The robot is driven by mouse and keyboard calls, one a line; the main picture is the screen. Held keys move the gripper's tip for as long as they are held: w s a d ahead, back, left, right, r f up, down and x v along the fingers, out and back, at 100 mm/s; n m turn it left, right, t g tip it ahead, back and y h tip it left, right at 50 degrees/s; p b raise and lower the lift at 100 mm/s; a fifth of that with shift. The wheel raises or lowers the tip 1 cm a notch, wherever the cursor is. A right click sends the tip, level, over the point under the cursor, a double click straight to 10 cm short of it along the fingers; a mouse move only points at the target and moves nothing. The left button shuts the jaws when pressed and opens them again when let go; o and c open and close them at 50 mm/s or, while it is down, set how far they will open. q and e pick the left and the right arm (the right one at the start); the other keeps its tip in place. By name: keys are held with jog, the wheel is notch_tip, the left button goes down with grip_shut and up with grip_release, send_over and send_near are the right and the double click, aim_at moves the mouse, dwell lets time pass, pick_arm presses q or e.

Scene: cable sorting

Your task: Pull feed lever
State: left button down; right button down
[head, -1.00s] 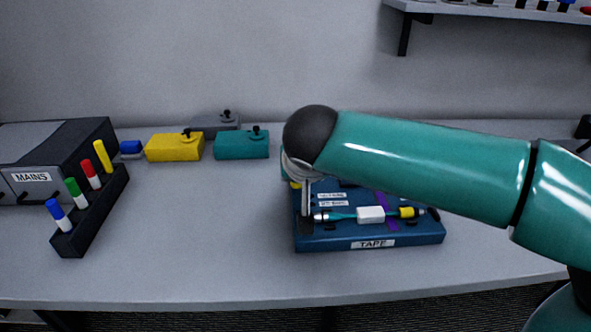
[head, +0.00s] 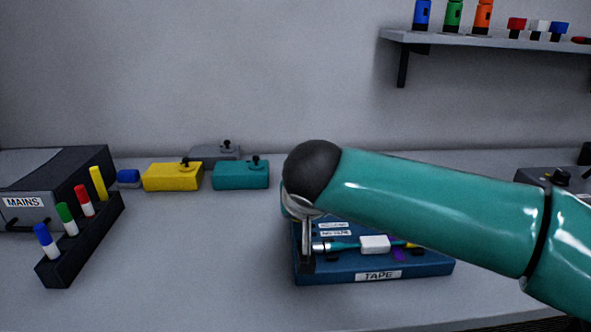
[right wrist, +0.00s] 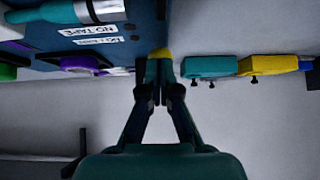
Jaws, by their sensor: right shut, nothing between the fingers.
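The blue TAPE unit (head: 425,268) stands on the table in the head view, with a cable bearing a white block (head: 374,244) across it. My right gripper (head: 306,266) points down at the unit's left end, partly hidden by my arm. In the right wrist view its fingers (right wrist: 160,88) are shut together with nothing between them. A small yellow piece (right wrist: 160,53) shows just beyond the fingertips, beside the unit's end; I cannot tell whether it is the feed lever or whether the fingers touch it. No lever is clearly visible in the head view. My left gripper is out of view.
Yellow (head: 172,177) and teal (head: 241,175) boxes with black knobs stand behind left, a grey one (head: 214,153) behind them. A marker rack (head: 82,240) stands by the MAINS box (head: 25,203). A shelf (head: 480,39) hangs above right. The table's front middle is clear.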

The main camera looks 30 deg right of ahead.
jog(key=shift+s+r+p, duration=0.1)
jog(key=shift+r+p, duration=0.2)
jog(key=shift+r, duration=0.05)
jog(key=r, duration=0.1)
jog(key=r+p, duration=0.1)
jog(key=s, duration=0.1)
jog(key=shift+a+r+p, duration=0.3)
jog(key=shift+r+p, duration=0.05)
jog(key=shift+r, duration=0.05)
jog(key=s+f+p+v, duration=0.1)
jog(key=v, duration=0.9)
jog(key=shift+r, duration=0.15)
jog(key=shift+a, duration=0.1)
